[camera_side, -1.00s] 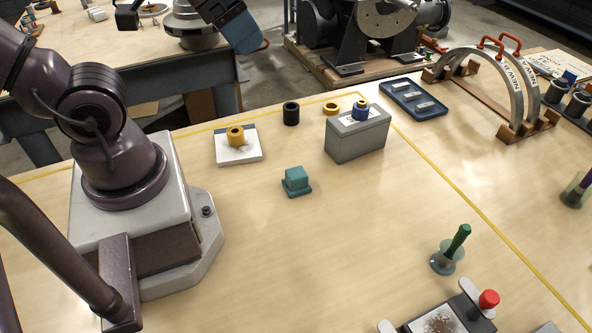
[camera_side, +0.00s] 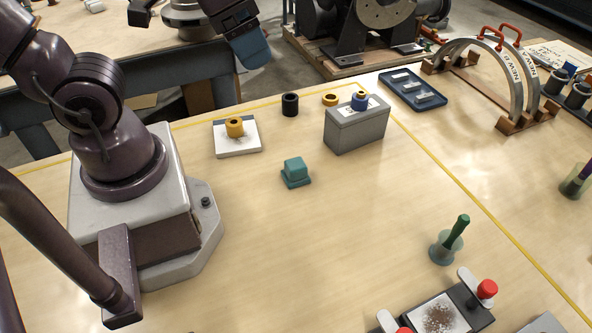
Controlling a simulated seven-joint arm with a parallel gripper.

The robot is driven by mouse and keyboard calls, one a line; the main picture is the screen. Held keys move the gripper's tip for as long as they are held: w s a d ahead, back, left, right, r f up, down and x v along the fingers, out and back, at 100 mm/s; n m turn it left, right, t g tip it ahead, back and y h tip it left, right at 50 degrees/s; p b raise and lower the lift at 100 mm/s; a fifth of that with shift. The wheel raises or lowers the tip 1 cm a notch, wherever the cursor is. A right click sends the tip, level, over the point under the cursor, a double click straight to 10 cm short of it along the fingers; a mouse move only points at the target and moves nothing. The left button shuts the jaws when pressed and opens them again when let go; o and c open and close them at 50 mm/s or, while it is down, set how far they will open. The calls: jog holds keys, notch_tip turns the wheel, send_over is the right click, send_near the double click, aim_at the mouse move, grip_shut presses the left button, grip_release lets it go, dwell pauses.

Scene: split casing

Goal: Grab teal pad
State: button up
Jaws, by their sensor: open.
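The teal pad (camera_side: 295,171) is a small block on a wider flat base. It rests on the wooden table near the middle of the view, with nothing touching it. My gripper (camera_side: 250,47) is at the top of the view, partly cut off by the picture edge. It has a blue lower end and is open, with nothing seen in it. It is well above and apart from the pad, up and to the left in the picture.
A white plate (camera_side: 249,149) with a yellow ring (camera_side: 235,127), a black ring (camera_side: 290,104) and a grey box (camera_side: 357,130) stand behind the pad. A blue tray (camera_side: 412,91) is farther right. A green-handled tool (camera_side: 455,233) stands front right. The table around the pad is clear.

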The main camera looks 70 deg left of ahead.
jog(key=w+d+f+m+g+y, duration=0.3)
jog(key=d+f+m+g, duration=0.25)
jog(key=f, duration=0.45)
jog(key=m+y, duration=1)
jog(key=m, duration=0.1)
send_near(297, 166)
jog(key=s, duration=0.1)
jog(key=s+d, duration=0.1)
jog(key=s, duration=0.1)
jog(key=shift+s+d+f+t, duration=0.1)
jog(key=shift+d+f+t, duration=0.05)
jog(key=shift+f+t, duration=0.15)
jog(key=shift+w+r+m+t+y, duration=0.25)
jog(key=shift+w+r+t, duration=0.05)
jog(key=shift+w, duration=0.2)
jog(key=shift+w+r+m+t+y, duration=0.2)
jog(key=shift+w+r+t+y, duration=0.05)
jog(key=shift+w, duration=0.3)
jog(key=x, duration=0.7)
jog(key=shift+f+x, duration=0.25)
jog(key=shift+x, duration=1.2)
jog(key=shift+f+x, duration=0.25)
jog(key=shift+x, duration=1.2)
jog(key=shift+d, duration=0.2)
jog(key=c, duration=1)
jog(key=shift+r, duration=0.15)
